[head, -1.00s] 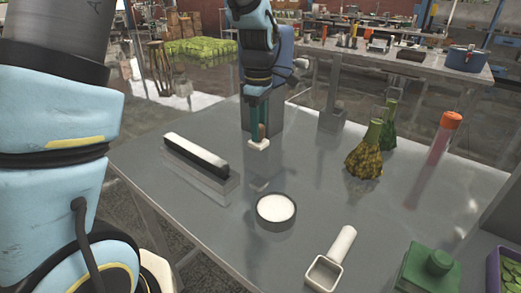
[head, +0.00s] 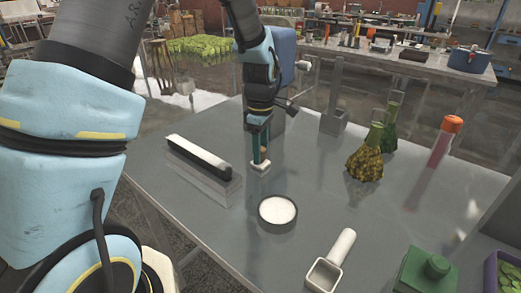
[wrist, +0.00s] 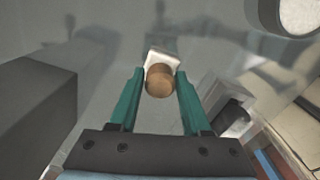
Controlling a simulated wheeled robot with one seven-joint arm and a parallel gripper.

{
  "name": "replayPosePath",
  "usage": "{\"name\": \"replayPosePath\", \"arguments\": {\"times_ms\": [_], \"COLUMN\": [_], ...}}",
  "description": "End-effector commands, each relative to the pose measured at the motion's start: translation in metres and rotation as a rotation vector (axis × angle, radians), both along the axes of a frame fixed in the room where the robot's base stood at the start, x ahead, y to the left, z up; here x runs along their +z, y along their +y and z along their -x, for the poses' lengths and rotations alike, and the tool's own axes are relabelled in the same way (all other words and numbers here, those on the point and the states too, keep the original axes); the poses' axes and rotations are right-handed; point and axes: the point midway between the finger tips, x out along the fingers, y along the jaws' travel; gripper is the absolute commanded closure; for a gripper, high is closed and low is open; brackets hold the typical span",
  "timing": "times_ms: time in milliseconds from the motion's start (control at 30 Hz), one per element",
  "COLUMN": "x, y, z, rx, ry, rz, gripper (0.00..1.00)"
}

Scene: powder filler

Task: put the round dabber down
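The round dabber (wrist: 159,80) has a brown rounded knob and a pale square-looking base. In the wrist view the knob sits upright between the two green fingers of my gripper (wrist: 160,72), which close around it with hardly any gap. In the head view my gripper (head: 261,146) points down and the dabber's pale base (head: 260,168) is at or just above the grey table (head: 300,170). I cannot tell whether the base touches the table.
A dark dish of white powder (head: 277,212) is just in front. A long black and white block (head: 198,157) lies left. A white scoop (head: 330,261), flasks (head: 364,160), an orange-capped tube (head: 445,143) and a green container (head: 427,270) stand right.

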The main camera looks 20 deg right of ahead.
Motion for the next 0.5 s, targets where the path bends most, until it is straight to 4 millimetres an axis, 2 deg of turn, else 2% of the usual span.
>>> {"name": "replayPosePath", "arguments": {"times_ms": [33, 167, 500], "x": [0.0003, 0.0004, 0.006], "y": [0.0, 0.0001, 0.0001], "z": [0.0, -0.0001, -0.0005], "rx": [0.0, 0.0, 0.0], "ry": [0.0, 0.0, -0.001], "rz": [0.0, 0.0, 0.001], "gripper": [0.45, 0.31, 0.3]}}
